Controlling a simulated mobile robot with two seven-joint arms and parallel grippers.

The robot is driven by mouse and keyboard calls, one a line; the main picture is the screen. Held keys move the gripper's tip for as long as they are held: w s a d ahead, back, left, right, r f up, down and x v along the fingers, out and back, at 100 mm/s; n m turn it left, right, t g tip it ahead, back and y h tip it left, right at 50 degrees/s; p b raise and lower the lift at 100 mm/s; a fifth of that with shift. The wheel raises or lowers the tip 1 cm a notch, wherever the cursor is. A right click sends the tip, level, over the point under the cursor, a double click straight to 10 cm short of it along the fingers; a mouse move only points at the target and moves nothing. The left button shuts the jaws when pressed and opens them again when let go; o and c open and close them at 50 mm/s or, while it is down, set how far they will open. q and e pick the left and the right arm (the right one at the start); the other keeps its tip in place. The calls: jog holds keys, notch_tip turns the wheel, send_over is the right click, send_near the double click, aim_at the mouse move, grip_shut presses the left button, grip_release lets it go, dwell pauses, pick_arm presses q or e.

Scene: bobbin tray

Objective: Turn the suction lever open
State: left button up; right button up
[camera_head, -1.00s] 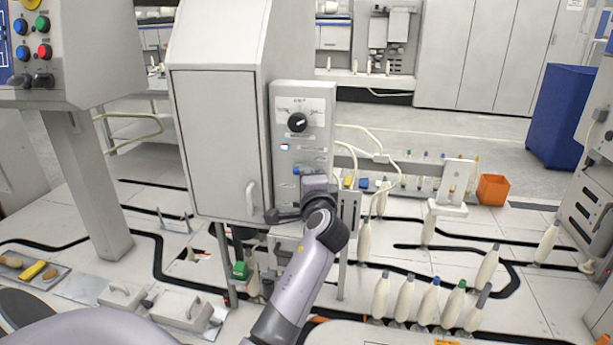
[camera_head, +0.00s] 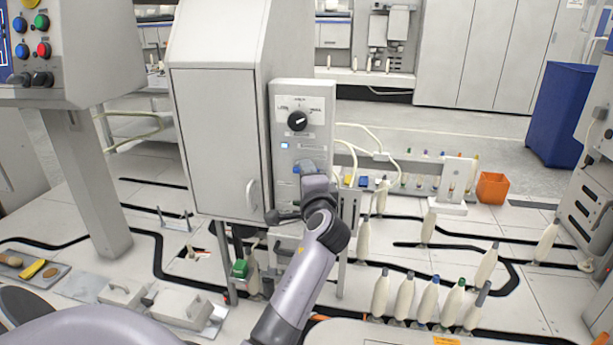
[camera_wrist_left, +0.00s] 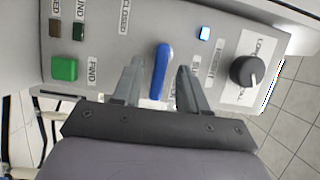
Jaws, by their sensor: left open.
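The suction lever (camera_wrist_left: 160,72) is a blue handle on the grey control panel (camera_wrist_left: 105,18). It lies between the two spread fingers of my left gripper (camera_wrist_left: 160,67) in the left wrist view. The gripper is open, and gaps show on both sides of the lever. A "CLOSED" label is printed beside the lever; another label near it is partly hidden by a finger. My right gripper is not in view.
A black rotary knob (camera_head: 297,121) sits above on the panel. A green button (camera_wrist_left: 64,68) is beside the lever's other side. A grey cabinet (camera_head: 217,140) adjoins the panel at left. Thin hoses (camera_head: 365,133) leave it at right. Several bobbins (camera_head: 405,297) stand at front right.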

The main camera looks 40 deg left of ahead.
pick_arm(q)
jog(key=v, duration=0.6)
jog(key=shift+s+d, duration=0.15)
jog(key=shift+d, duration=0.05)
dwell(0.4)
